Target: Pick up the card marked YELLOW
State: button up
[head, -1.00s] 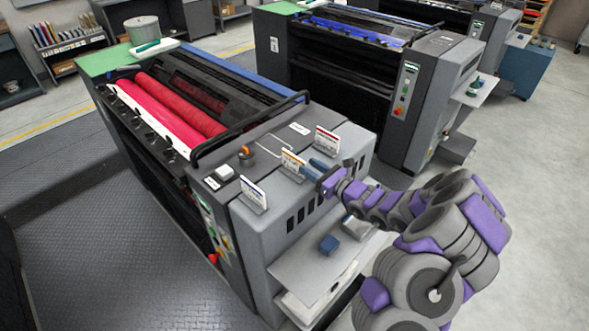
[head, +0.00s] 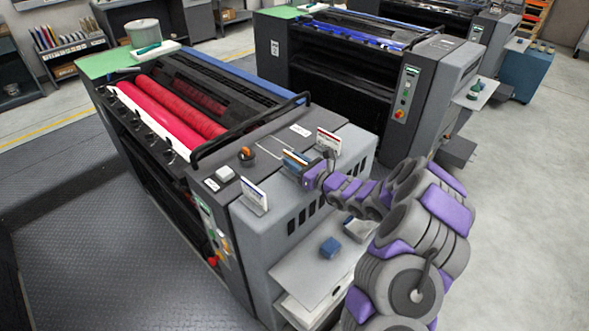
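Three small cards stand along the right end of the near press. The front card (head: 254,195) has a blue stripe, and the far card (head: 328,142) has a red stripe. The middle card (head: 295,158) showed an orange-yellow stripe a second ago and is now partly covered by my gripper. The printed words are too small to read. My gripper (head: 293,168) is at the middle card, with its fingers at or very close to it. I cannot tell whether they touch it or are closed.
The near press (head: 290,215) has an orange-topped knob (head: 246,154) and a black rail (head: 250,125) left of the cards. A side shelf (head: 315,275) below holds a blue block (head: 330,247). A second press (head: 420,90) stands behind; open floor lies to the right.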

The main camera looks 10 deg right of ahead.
grip_shut()
dwell(0.3)
